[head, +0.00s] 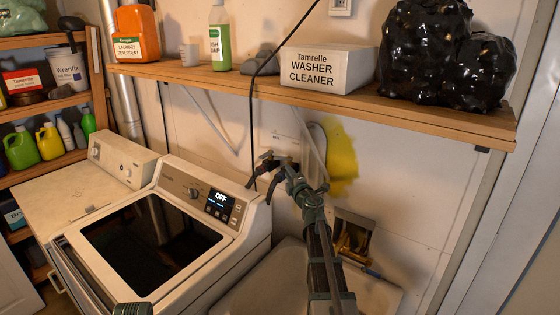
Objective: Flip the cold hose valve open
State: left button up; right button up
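A recessed wall box (354,237) with yellowish fittings inside sits low on the wall, right of my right arm. The fittings are small and dark, and I cannot tell which is the cold hose valve or how its handle stands. My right gripper (264,177) is in front of the wall, below the shelf and behind the washer's control panel. It is up and to the left of the box, apart from it. Its fingers look spread, with nothing clearly held. My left gripper is out of view; only a bit of my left arm shows at the bottom edge.
A washer (150,235) fills the lower left. A wooden shelf (430,112) above carries a white washer cleaner box (325,72), bottles and black bags (440,55). A black cord (251,120) hangs beside my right gripper.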

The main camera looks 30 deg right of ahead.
aim_at(279, 157)
jog(key=x, duration=1.2)
jog(key=shift+w, duration=0.15)
jog(key=shift+c, duration=0.2)
grip_shut()
